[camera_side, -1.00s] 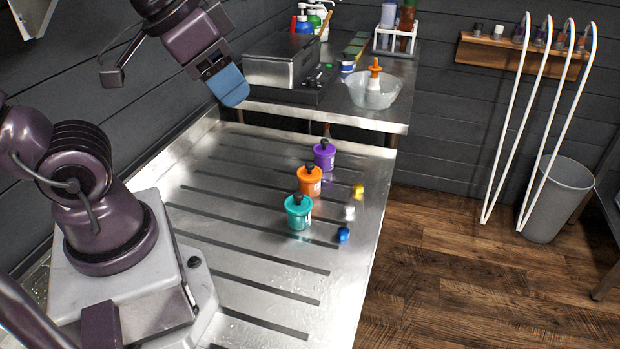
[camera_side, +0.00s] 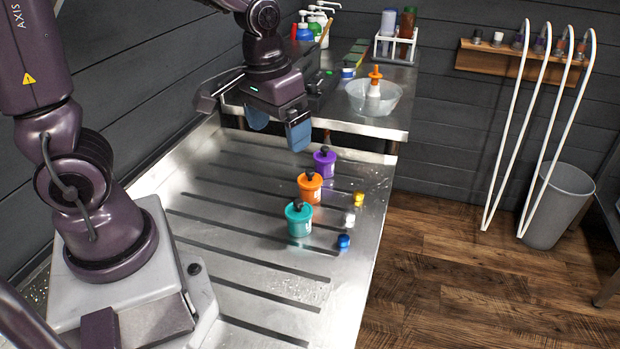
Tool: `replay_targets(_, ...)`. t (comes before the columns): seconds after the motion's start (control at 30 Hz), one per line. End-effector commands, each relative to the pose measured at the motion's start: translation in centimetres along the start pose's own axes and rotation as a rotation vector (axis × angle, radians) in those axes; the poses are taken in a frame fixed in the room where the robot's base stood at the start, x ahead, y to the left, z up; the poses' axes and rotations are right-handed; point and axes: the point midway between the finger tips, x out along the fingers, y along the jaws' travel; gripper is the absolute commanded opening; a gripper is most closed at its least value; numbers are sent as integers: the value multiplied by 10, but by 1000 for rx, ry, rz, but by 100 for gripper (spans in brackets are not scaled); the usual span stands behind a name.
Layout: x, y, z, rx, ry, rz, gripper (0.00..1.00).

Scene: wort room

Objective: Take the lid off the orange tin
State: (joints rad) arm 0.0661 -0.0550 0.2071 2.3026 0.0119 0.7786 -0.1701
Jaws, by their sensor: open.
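The orange tin (camera_side: 309,192) stands upright on the metal draining table, in the middle of a row of three tins. Its lid (camera_side: 310,176) is on it, with a black knob on top. The purple tin (camera_side: 324,164) stands behind it and the teal tin (camera_side: 299,222) in front of it, both lidded with black knobs. My gripper (camera_side: 278,138) is above the table, up and to the left of the orange tin. Its two blue fingers are apart with nothing between them, and it touches none of the tins.
Small yellow (camera_side: 358,198), white (camera_side: 350,218) and blue (camera_side: 343,241) pieces lie right of the tins, near the table's right edge. A clear bowl (camera_side: 392,104) stands on the rear counter. The table (camera_side: 235,240) is clear left and front of the tins.

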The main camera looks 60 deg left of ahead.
Motion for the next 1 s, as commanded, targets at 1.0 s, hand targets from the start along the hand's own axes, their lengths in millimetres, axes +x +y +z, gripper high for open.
replay_targets(1.0, 159, -69, -109, -666, 158, -152, 93)
